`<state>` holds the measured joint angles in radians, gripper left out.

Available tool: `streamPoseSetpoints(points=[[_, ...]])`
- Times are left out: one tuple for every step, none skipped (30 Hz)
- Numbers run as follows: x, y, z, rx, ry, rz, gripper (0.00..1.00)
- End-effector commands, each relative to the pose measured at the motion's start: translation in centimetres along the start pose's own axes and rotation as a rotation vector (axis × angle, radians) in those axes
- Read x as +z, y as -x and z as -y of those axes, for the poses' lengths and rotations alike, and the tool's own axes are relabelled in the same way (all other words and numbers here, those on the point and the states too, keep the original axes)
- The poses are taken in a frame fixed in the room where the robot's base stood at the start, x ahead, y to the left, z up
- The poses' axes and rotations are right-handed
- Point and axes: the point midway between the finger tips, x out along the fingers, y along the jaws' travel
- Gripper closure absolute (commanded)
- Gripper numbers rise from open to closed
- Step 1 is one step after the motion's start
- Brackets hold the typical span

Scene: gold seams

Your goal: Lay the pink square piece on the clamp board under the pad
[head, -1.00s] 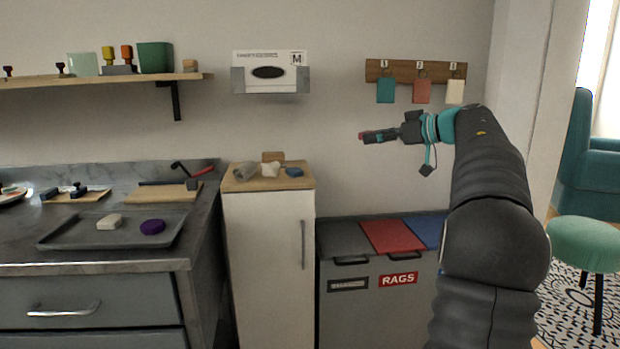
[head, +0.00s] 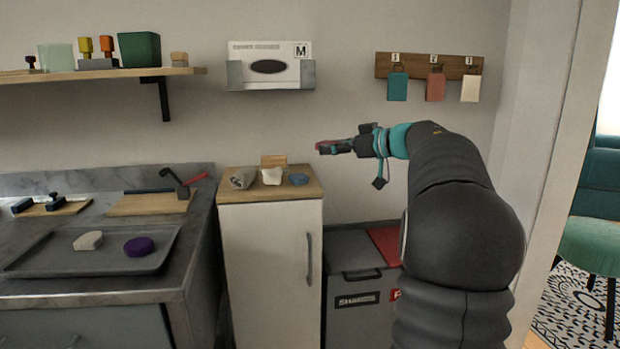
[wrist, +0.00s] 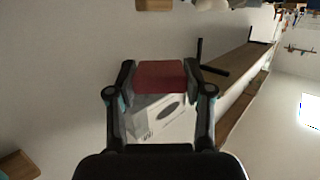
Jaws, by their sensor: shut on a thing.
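My gripper (head: 329,147) is in the air, to the right of the cabinet top and in front of the wall. It is shut on a reddish-pink piece (wrist: 160,70), which sits between the two fingertips in the wrist view. In the head view the piece shows only as a small reddish bit at the fingertips. The clamp board (head: 150,205) is a wooden board on the grey counter at the left, far from my gripper. A black clamp with a red handle (head: 196,179) stands at its right end. The clamp's pad is too small to make out.
A grey tray (head: 60,266) with a whitish and a purple piece lies in front of the board. The white cabinet (head: 268,270) bears several small things. A shelf (head: 110,73), a box holder (head: 271,75) and hanging tags (head: 435,87) are on the wall.

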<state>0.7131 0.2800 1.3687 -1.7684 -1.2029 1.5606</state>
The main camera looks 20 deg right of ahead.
Motion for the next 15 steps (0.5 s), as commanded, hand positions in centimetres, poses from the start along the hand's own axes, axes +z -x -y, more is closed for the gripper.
streamPoseSetpoints(points=[[0.4, -0.8, 0.9, -0.003, -0.001, 0.001, 1.0], [0.7, -1.3, 1.3, -0.003, -0.001, 0.001, 1.0], [1.0, -1.9, 1.9, -0.004, -0.001, 0.001, 1.0], [1.2, -2.3, 2.2, -0.003, -0.002, 0.0, 1.0], [1.4, -2.7, 2.6, -0.003, -0.002, 0.001, 1.0], [1.7, -3.2, 3.0, -0.004, 0.0, 0.0, 1.0], [1.9, -3.5, 3.2, -0.003, 0.001, 0.0, 1.0], [2.0, -3.7, 3.4, -0.002, 0.001, 0.0, 1.0], [2.1, -3.9, 3.7, -0.003, 0.0, 0.001, 1.0], [2.2, -4.1, 3.8, -0.003, 0.001, 0.0, 1.0], [2.2, -4.2, 3.9, -0.003, 0.001, 0.0, 1.0], [2.3, -4.3, 4.0, -0.003, 0.001, 0.0, 1.0], [2.4, -4.4, 4.0, -0.003, 0.001, 0.0, 1.0], [2.6, -4.5, 4.0, -0.003, 0.001, 0.0, 1.0], [2.9, -4.5, 4.1, -0.003, 0.0, 0.001, 1.0]])
